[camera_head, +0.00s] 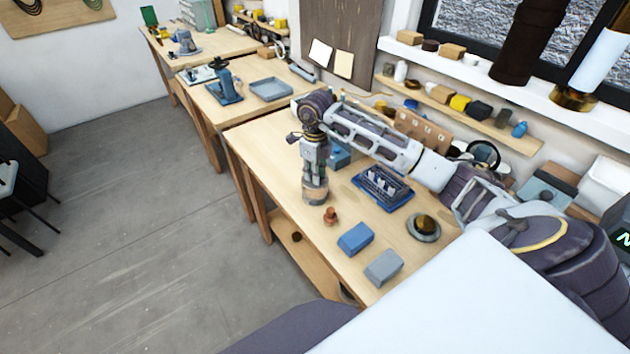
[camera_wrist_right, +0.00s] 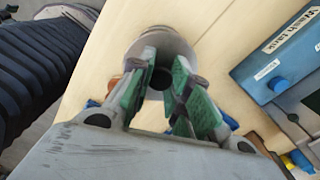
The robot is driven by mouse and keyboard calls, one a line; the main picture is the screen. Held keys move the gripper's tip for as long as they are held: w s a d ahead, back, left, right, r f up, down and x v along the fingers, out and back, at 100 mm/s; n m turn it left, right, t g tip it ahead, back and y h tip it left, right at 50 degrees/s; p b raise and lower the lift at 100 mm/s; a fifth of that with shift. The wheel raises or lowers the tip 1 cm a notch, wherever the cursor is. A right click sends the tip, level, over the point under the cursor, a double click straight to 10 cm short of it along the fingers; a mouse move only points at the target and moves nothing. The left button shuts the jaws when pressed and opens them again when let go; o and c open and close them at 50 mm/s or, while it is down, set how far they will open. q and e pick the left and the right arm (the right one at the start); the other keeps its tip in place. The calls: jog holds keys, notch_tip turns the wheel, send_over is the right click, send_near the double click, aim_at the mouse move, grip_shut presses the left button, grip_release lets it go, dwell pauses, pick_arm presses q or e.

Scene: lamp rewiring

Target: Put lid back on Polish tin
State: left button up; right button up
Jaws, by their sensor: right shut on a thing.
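My right gripper (camera_head: 315,172) points straight down over the front part of the near bench. In the right wrist view its green-padded fingers (camera_wrist_right: 160,88) are shut on the dark middle of a grey round piece (camera_wrist_right: 180,42), which looks like the lid. In the head view a short tan and grey round body (camera_head: 315,193) shows below the fingers; I cannot tell where lid and tin divide. A grey round dish with a dark brown centre (camera_head: 424,226) sits apart at the right; I cannot tell whether it is the polish tin. My left gripper is not in view.
A small reddish-brown knobbed piece (camera_head: 330,215) stands close in front of the gripper. A blue block (camera_head: 355,238) and a grey block (camera_head: 383,266) lie nearer me. A dark blue rack (camera_head: 383,187) is to the right. The bench's left edge is close.

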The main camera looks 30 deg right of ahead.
aim_at(315, 191)
jog(key=shift+f+p, duration=0.35)
jog(key=shift+f, duration=1.5)
jog(key=shift+f+b, duration=0.45)
jog(key=o, duration=0.8)
jog(key=shift+o, duration=0.2)
jog(key=shift+r, duration=0.1)
jog(key=shift+r+p, duration=0.5)
jog(key=shift+r, duration=0.05)
notch_tip(315, 191, up, 10)
jog(key=shift+r+b, duration=0.1)
jog(key=shift+b, duration=1)
jog(key=shift+r, duration=0.75)
